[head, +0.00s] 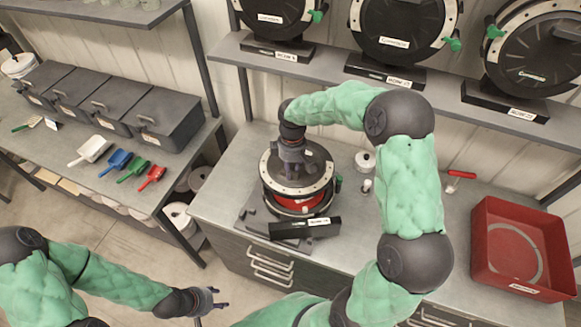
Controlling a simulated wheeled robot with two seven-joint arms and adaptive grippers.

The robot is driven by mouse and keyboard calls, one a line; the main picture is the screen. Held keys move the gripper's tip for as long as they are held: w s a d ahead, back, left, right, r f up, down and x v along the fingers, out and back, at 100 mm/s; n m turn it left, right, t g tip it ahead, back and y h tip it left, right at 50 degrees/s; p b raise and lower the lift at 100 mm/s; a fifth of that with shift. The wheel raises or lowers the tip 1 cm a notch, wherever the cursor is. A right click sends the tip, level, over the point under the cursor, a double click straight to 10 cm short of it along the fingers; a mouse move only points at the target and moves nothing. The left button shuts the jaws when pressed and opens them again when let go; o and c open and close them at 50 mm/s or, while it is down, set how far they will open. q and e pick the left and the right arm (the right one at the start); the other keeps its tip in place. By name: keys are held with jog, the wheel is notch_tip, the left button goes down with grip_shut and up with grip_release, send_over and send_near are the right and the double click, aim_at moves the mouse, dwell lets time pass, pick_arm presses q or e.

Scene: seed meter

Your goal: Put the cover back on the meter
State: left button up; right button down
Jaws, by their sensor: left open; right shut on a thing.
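The seed meter (298,202) stands on the grey workbench, with a red part showing in its side. The round black cover with a pale rim (318,158) is on top of it, or just above it; I cannot tell whether it is seated. My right gripper (292,176) points down at the middle of the cover and is shut on it. The gripper hides the cover's centre. My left gripper (214,300) is open and empty, low over the floor in front of the bench.
A black labelled block (305,228) lies in front of the meter. A white pot (365,161) stands to its right. A red tray (520,288) and a red-handled tool (460,174) are further right. Coloured scoops (117,161) lie on the left bench. Similar meters (405,28) fill the shelf above.

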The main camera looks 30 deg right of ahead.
aim_at(294, 178)
jog(key=shift+s+d+f+b, duration=0.1)
jog(key=shift+s+f+b, duration=0.15)
jog(key=shift+f+b, duration=0.55)
jog(key=shift+s+a+f+b, duration=0.1)
jog(key=shift+s+f+b, duration=0.3)
jog(key=shift+f, duration=0.7)
jog(key=shift+s+d+f+b, duration=0.1)
jog(key=shift+s+f+b, duration=0.05)
jog(key=shift+f+b, duration=0.7)
dwell(0.4)
jog(key=shift+s+f+b, duration=0.1)
jog(key=shift+f+b, duration=0.45)
jog(key=shift+f, duration=0.65)
dwell(2.2)
jog(key=c, duration=0.9)
grip_release()
jog(key=shift+r, duration=0.15)
jog(key=shift+c, duration=0.5)
